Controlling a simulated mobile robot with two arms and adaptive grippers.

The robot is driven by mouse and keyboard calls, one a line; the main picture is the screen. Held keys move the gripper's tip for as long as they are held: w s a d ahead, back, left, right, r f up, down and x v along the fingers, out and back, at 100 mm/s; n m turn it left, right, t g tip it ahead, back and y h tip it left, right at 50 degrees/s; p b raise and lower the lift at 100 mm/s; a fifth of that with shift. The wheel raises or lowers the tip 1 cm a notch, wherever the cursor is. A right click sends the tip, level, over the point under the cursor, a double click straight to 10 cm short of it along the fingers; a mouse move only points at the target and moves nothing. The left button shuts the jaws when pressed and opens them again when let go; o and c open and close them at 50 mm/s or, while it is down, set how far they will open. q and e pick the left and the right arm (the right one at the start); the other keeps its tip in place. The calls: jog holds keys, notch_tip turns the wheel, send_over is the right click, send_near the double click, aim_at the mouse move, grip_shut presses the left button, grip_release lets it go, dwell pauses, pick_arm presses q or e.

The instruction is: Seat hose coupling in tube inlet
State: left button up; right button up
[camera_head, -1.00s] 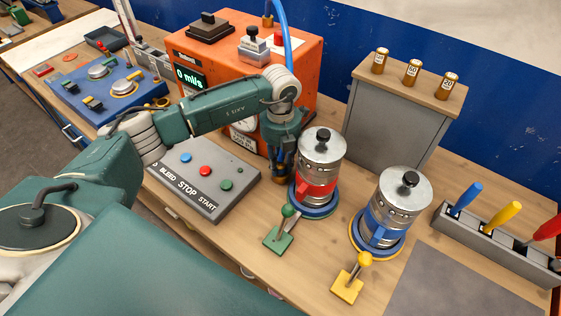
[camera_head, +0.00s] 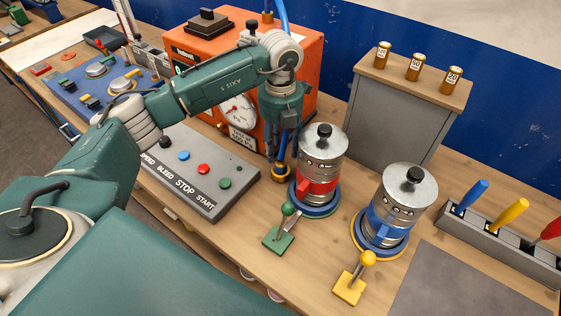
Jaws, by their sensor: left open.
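My left gripper (camera_head: 284,155) points down in front of the orange machine, left of the canister with the red band. It is open. A brass hose coupling (camera_head: 281,173) shows just below its fingers, close to the table. Blue hose (camera_head: 297,138) shows beside the fingers; the arm hides part of its run. The tube inlet is not clearly visible, and I cannot tell whether the coupling sits in it. My right gripper is out of view.
The orange machine (camera_head: 310,62) with a dial stands behind my arm. A grey control panel (camera_head: 205,175) lies left, red-banded (camera_head: 318,180) and blue-banded (camera_head: 388,220) canisters right. Green (camera_head: 279,237) and yellow (camera_head: 349,288) levers stand in front. A grey cabinet (camera_head: 395,115) is behind.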

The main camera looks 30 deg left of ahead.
aim_at(281, 158)
pick_arm(q)
notch_tip(281, 158, up, 5)
jog(key=shift+f+b, duration=0.2)
jog(key=shift+b, duration=0.5)
jog(key=shift+r, duration=0.7)
